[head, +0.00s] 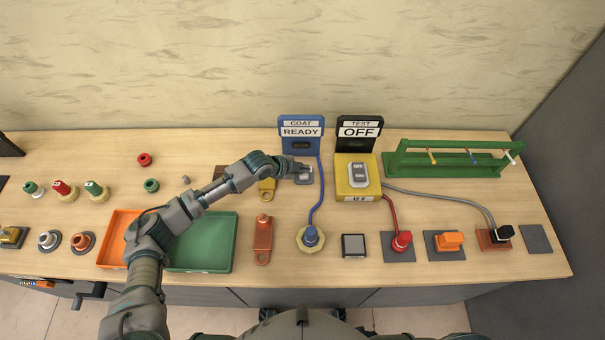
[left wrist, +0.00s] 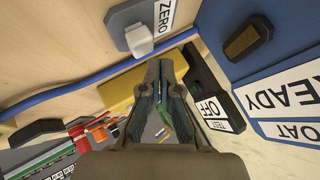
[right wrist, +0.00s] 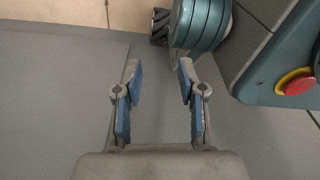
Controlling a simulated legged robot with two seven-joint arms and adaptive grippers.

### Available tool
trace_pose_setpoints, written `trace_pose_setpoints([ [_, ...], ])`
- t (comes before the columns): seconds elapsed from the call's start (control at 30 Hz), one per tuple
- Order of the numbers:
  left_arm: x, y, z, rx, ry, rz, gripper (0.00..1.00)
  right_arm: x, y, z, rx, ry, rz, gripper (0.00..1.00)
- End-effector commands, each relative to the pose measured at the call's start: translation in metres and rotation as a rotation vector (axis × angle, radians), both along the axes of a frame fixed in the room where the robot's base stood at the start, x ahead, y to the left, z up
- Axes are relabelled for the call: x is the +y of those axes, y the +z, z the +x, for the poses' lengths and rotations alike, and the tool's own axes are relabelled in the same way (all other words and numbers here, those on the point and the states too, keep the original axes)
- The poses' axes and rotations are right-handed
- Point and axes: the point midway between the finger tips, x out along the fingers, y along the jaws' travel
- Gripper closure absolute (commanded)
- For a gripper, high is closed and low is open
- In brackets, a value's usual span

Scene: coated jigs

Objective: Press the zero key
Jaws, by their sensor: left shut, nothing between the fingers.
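The zero key is a pale grey button (left wrist: 139,40) on a dark grey base with a white ZERO label (left wrist: 166,14), in the left wrist view at the top. In the head view its grey base (head: 304,180) shows in front of the blue COAT READY sign (head: 301,132), partly covered by my left gripper (head: 308,169). My left gripper (left wrist: 165,64) is shut and empty, its tips apart from the key in the picture; I cannot tell the exact gap.
A yellow box with a rocker switch (head: 354,178) and a black TEST OFF sign (head: 359,130) stand right of the key. A blue cable (head: 320,195) runs close by. Orange and green trays (head: 205,270) lie at front left. A green rack (head: 455,160) stands at back right.

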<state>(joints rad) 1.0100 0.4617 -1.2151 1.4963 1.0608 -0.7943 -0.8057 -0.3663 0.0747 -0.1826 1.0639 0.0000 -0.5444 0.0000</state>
Motion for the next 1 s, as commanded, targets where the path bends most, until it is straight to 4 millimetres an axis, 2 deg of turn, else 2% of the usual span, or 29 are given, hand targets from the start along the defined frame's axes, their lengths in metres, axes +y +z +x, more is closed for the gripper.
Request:
trace_pose_setpoints([
  [0.4,0.011,-0.005,-0.001,0.001,0.001,-0.005,1.0,-0.022,-0.001,0.0,0.001,0.008,-0.028,0.6],
  [0.8,0.01,-0.008,-0.001,-0.001,0.0,-0.001,1.0,-0.005,-0.001,-0.001,0.001,0.002,-0.007,0.6],
  [1.0,0.011,-0.008,-0.001,0.0,0.001,-0.002,1.0,-0.011,-0.002,-0.002,0.001,0.003,-0.012,0.6],
])
